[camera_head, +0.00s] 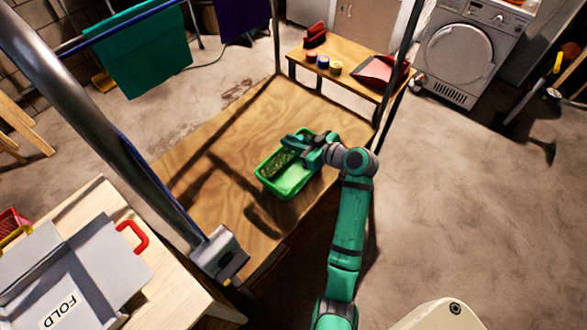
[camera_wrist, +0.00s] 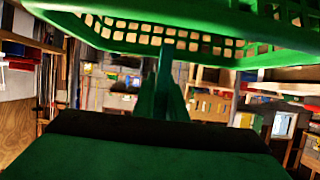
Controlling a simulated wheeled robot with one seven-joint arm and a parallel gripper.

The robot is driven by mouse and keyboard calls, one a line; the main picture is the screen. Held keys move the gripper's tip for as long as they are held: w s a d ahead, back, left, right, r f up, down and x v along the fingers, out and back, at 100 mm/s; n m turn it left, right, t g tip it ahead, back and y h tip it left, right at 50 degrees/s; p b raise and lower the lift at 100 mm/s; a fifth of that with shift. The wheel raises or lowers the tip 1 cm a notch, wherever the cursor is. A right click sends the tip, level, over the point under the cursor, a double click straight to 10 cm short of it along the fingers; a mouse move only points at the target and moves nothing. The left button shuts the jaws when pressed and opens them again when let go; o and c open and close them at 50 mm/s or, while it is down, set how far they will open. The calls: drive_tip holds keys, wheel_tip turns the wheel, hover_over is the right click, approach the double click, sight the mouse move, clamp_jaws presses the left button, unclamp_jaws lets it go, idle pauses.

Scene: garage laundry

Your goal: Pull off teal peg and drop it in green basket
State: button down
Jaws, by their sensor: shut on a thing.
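The green basket (camera_head: 287,180) sits on the wooden table top, and its slotted wall (camera_wrist: 200,32) fills the top of the wrist view, very close. My gripper (camera_head: 289,142) is at the basket's far rim in the head view; I cannot tell whether it touches the rim. In the wrist view its fingers (camera_wrist: 165,95) are close together and shut on a narrow teal piece, the teal peg (camera_wrist: 165,65), which is mostly hidden by the fingers. The peg cannot be made out apart from my gripper in the head view.
The plywood table (camera_head: 215,150) is bare around the basket. Metal posts of a rack rise at its corners. A teal cloth (camera_head: 140,50) hangs at the far left. A grey folding board (camera_head: 70,275) lies front left. A low bench (camera_head: 350,75) with small items stands behind.

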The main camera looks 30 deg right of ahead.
drive_tip(key=c, duration=1.7)
unclamp_jaws()
drive_tip(key=v, duration=1)
drive_tip(key=shift+r, duration=0.1)
drive_tip(key=shift+s+d, duration=0.15)
drive_tip(key=shift+s, duration=0.3)
